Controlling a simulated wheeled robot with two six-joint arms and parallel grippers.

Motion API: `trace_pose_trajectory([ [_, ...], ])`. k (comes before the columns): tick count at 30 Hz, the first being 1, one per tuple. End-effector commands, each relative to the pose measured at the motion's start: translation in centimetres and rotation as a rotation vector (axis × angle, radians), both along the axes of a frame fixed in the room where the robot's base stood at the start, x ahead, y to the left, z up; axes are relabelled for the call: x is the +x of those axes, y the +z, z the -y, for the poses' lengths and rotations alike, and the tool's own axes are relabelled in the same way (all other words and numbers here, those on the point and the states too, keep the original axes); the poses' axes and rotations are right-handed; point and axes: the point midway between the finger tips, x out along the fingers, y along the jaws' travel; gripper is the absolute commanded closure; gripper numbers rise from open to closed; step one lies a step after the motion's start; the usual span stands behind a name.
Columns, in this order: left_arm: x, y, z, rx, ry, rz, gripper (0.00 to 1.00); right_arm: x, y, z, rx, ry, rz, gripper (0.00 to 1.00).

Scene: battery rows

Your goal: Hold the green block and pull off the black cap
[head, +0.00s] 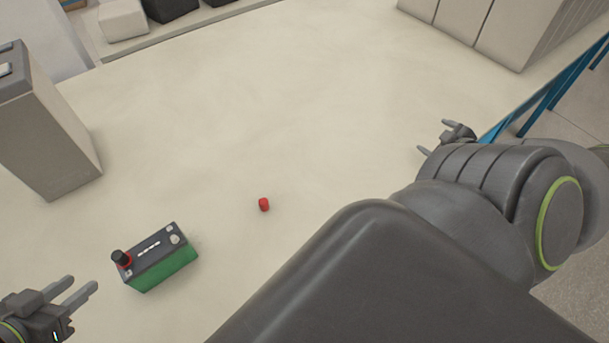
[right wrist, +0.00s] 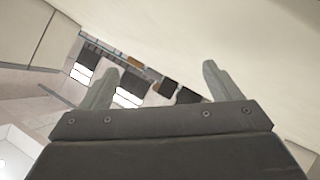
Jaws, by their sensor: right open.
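A bare metal post shows at the block's other end. My left gripper (head: 84,290) is left of the block, its two fingers apart and empty, not touching it. My right gripper (head: 434,138) is far to the right, open and empty. In the right wrist view its fingers (right wrist: 160,82) are spread with nothing between them.
A small red cap (head: 264,204) lies loose right of the block. A tall grey box (head: 50,140) stands at the left. Pale cabinets (head: 490,25) stand at the upper right, beside a blue frame (head: 560,85). The middle of the surface is clear.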

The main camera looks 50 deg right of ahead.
Motion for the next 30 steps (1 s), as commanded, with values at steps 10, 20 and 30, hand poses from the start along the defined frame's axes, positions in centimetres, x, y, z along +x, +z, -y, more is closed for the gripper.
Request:
trace_pose_trajectory([
  [10, 0.0, 0.0, 0.0, 0.0, 0.0, 0.0, 0.64, 9.7, 2.8, -7.5, -0.396, 0.387, 0.172, 0.15],
  [20, 0.0, 0.0, 0.0, 0.0, 0.0, 0.0, 0.64, 16.6, 6.3, -17.3, -0.802, 0.715, 0.384, 0.15],
  [30, 0.0, 0.0, 0.0, 0.0, 0.0, 0.0, 0.64, 20.8, 9.2, -28.8, -1.241, 1.009, 0.638, 0.15],
])
